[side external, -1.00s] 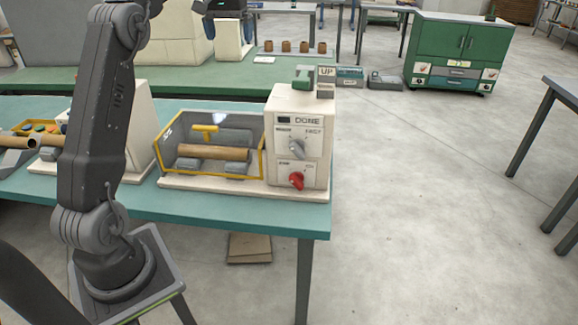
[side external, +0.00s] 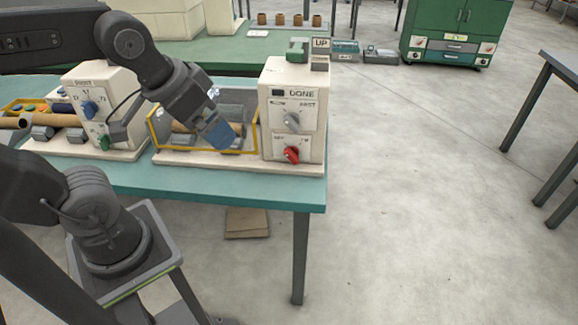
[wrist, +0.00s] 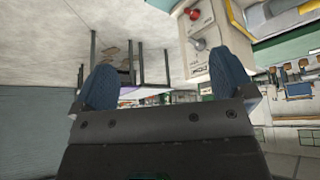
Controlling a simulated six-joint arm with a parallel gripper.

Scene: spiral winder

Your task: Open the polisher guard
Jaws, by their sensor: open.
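The polisher stands at the right end of the teal bench, with a white control box (side external: 292,108) that reads DONE and carries a grey knob (side external: 292,121) and a red knob (side external: 291,155). Its clear guard, edged by a yellow frame (side external: 195,151), stands across the front of a brown tube (side external: 179,127). My gripper (side external: 218,134) is at the guard, its blue fingers covering the right part of the tube and the yellow handle. I cannot tell whether it touches the guard. In the wrist view, my gripper (wrist: 165,78) has its two blue fingers wide apart with nothing held between them.
A second machine with a white box (side external: 98,105), blue and green knobs and a brown tube (side external: 62,121) stands left of the polisher. Open floor lies to the right.

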